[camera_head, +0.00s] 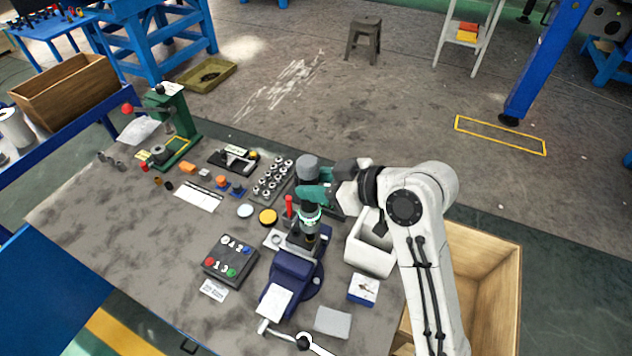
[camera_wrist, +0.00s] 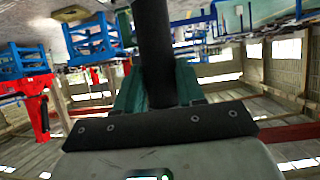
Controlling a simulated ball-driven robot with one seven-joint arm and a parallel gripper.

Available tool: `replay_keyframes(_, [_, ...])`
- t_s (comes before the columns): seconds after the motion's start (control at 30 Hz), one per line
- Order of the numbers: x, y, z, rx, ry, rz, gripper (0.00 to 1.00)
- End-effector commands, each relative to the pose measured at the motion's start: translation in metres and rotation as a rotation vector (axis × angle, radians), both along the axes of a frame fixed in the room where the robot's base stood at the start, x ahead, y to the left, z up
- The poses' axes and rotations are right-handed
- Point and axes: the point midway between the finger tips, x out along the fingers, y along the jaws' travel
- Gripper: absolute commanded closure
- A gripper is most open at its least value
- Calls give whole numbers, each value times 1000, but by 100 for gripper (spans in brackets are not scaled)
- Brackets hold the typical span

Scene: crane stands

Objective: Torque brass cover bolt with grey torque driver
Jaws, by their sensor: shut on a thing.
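My gripper (camera_head: 308,193), with teal fingers, is shut on the grey torque driver (camera_head: 307,162). The driver stands about upright over the blue vise (camera_head: 292,266), its grey top above the fingers. Its lower part, with a pale green ring, reaches down to a dark part (camera_head: 308,241) at the vise jaws. I cannot tell whether the tip touches that part. The brass cover bolt cannot be made out under the driver. In the wrist view the driver is a dark shaft (camera_wrist: 152,45) between the fingers of my gripper (camera_wrist: 158,88).
A white open bin (camera_head: 371,252) stands close right of the vise. A dark box with numbered buttons (camera_head: 230,258) is to its left. A rack of several sockets (camera_head: 272,182) lies behind. A green press (camera_head: 178,125) stands at the far left. The bench's left front is clear.

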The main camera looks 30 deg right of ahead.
Motion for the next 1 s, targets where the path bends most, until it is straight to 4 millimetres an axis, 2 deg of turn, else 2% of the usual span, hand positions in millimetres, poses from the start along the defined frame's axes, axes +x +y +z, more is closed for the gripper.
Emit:
replay_keyframes(0.03, [1, 0, 9, 0, -7, 0, 100])
replay_keyframes(0.7, [1, 0, 46, 0, -7, 0, 100])
replay_keyframes(1.0, [1, 0, 47, 0, -7, 0, 100])
